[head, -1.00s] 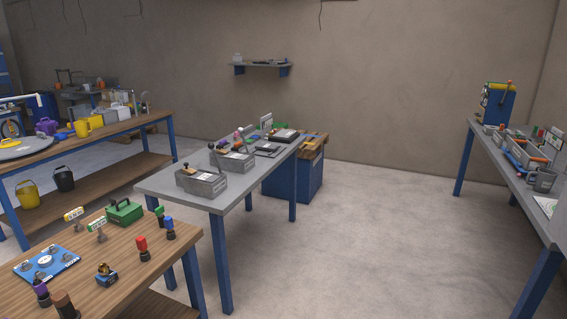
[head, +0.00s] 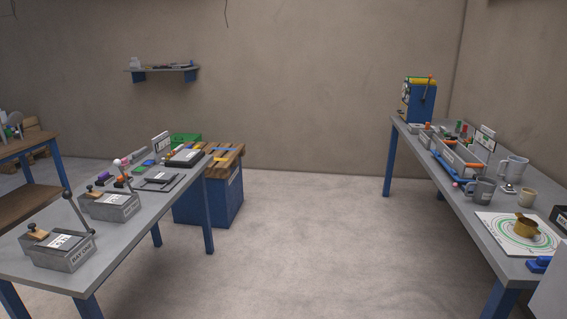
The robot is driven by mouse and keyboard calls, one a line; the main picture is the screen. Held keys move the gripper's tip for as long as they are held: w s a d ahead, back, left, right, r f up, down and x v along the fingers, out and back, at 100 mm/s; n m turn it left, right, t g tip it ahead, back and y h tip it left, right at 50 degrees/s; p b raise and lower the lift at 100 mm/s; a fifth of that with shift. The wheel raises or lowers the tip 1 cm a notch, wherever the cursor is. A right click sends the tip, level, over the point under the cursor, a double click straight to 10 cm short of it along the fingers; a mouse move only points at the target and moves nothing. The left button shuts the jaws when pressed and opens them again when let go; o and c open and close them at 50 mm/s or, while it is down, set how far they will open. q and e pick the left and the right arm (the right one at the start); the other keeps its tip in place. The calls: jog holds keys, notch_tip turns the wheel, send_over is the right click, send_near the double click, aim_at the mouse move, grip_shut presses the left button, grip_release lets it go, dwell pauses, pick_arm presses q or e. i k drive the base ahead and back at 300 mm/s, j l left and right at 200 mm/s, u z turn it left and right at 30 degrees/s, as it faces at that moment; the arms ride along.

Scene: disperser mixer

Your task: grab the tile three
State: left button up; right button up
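I cannot make out a tile marked three in the head view. Two grey boxes with pale labels stand on the left grey table; the nearer box (head: 58,248) has lettering on its front that looks like "BAY ONE", and the farther box (head: 108,205) is behind it. Small coloured pieces (head: 120,180) lie farther along that table, too small to identify. Neither of my grippers shows in the view.
The left grey table (head: 165,205) and the right grey table (head: 455,205) flank an open concrete floor (head: 300,240). A blue cabinet (head: 222,203) with a wooden top stands behind the left table. A wall shelf (head: 163,69) hangs at the back.

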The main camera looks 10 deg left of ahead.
aim_at(154, 176)
jog(key=i+l+u, duration=0.15)
jog(key=i, duration=0.55)
jog(key=i+l+u, duration=0.1)
jog(key=i, duration=0.6)
jog(key=i+l+u, duration=0.15)
jog(key=i+u, duration=0.25)
jog(key=i+l+u, duration=1.15)
jog(key=l, duration=0.15)
